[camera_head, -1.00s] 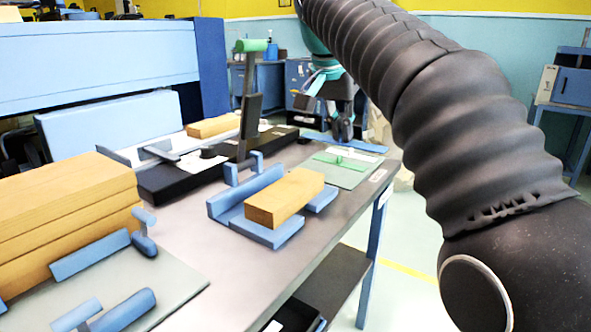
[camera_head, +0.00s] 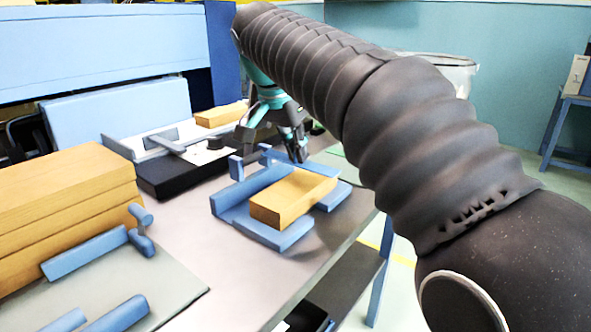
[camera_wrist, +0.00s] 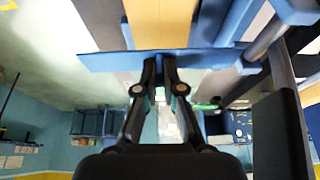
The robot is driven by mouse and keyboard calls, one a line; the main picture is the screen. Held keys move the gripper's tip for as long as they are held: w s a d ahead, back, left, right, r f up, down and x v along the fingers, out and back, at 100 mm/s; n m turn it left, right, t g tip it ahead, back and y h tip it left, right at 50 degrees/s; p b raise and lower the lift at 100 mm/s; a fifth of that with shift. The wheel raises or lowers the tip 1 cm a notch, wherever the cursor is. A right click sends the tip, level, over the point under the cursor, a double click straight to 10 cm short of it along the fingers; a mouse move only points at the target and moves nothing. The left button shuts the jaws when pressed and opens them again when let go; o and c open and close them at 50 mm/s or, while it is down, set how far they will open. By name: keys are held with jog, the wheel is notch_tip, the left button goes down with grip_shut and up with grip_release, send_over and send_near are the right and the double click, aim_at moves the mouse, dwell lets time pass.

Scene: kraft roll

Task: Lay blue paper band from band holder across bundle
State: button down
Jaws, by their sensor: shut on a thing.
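The bundle is a tan block (camera_head: 293,200) lying in a blue cradle (camera_head: 262,232) on the grey table. It also shows at the top of the wrist view (camera_wrist: 160,22). My gripper (camera_head: 299,158) is near the far end of the bundle, above the table. In the wrist view my gripper (camera_wrist: 166,60) is shut on the blue paper band (camera_wrist: 110,61), which sticks out flat to both sides of the fingers. The band crosses in front of the tan bundle in that view; whether it touches the bundle I cannot tell. The band holder is not clearly seen.
A stack of tan bundles (camera_head: 65,215) stands at the left, with blue guide posts (camera_head: 85,255) beside it. A black and white device (camera_head: 178,172) stands behind the cradle. The table's right edge runs close to the cradle. Bare table lies in front of it.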

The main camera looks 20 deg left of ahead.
aim_at(294, 164)
jog(key=shift+f+b, duration=0.45)
jog(key=shift+f, duration=1.65)
jog(key=shift+f, duration=0.1)
jog(key=c, duration=1.3)
grip_release()
jog(key=p+v, duration=0.1)
jog(key=v, duration=1.1)
jog(key=shift+a, duration=0.1)
